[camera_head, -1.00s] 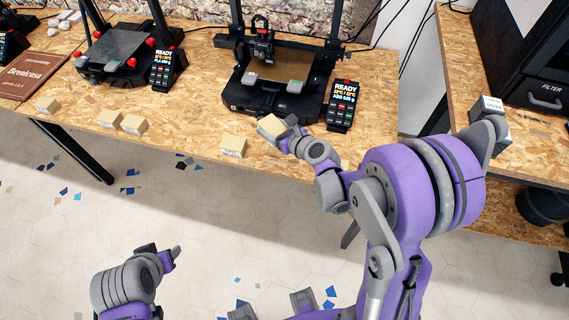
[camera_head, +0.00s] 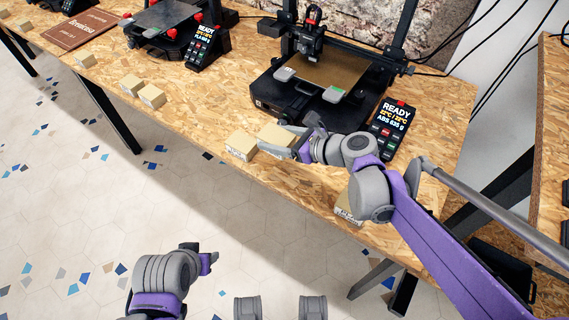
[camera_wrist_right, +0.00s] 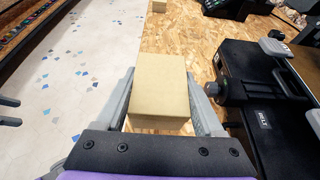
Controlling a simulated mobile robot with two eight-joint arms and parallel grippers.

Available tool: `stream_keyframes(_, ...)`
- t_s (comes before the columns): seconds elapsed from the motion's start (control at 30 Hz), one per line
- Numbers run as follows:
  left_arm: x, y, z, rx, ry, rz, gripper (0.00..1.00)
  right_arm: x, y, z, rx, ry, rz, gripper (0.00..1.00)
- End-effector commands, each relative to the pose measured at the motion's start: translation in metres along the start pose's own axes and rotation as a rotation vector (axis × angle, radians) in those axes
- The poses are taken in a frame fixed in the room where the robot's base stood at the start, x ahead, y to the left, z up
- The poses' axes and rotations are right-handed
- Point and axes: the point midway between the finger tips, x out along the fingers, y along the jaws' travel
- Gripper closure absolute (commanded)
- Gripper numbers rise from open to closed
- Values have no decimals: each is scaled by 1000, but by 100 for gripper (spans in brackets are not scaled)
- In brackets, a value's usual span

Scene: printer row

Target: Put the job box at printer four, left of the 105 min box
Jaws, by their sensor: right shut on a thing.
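My right gripper (camera_head: 300,144) is shut on a tan job box (camera_head: 275,137), which also fills the middle of the right wrist view (camera_wrist_right: 160,88) between the fingers. The held box is right beside a second tan box (camera_head: 240,146) near the table's front edge; I cannot tell if they touch, or if the held box rests on the table. A third box (camera_head: 346,212) is partly hidden under my right arm. Labels are too small to read, so I cannot tell which is the 105 min box. My left gripper (camera_head: 208,256) is low, over the floor, its jaws unclear.
A black printer (camera_head: 290,108) with a gold bed stands behind the held box. Its READY display (camera_head: 391,128) is to the right. Two boxes (camera_head: 142,90) lie further left, near another printer (camera_head: 165,30). A brown book (camera_head: 82,29) lies beyond. Bare wood shows between.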

Motion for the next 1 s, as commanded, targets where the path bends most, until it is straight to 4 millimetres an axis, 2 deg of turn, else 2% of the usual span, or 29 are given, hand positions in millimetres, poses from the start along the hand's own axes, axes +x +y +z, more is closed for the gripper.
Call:
stream_keyframes(0.3,21,0,8,0,-8,0,50,22,3,-47,-3,-3,12,94)
stream_keyframes(0.53,26,0,10,0,-10,0,50,28,3,-64,-4,-3,10,94)
stream_keyframes(0.7,36,0,13,0,-13,0,50,38,2,-87,-3,-3,10,94)
stream_keyframes(1.0,36,0,13,0,-13,0,50,39,3,-90,-4,-3,10,94)
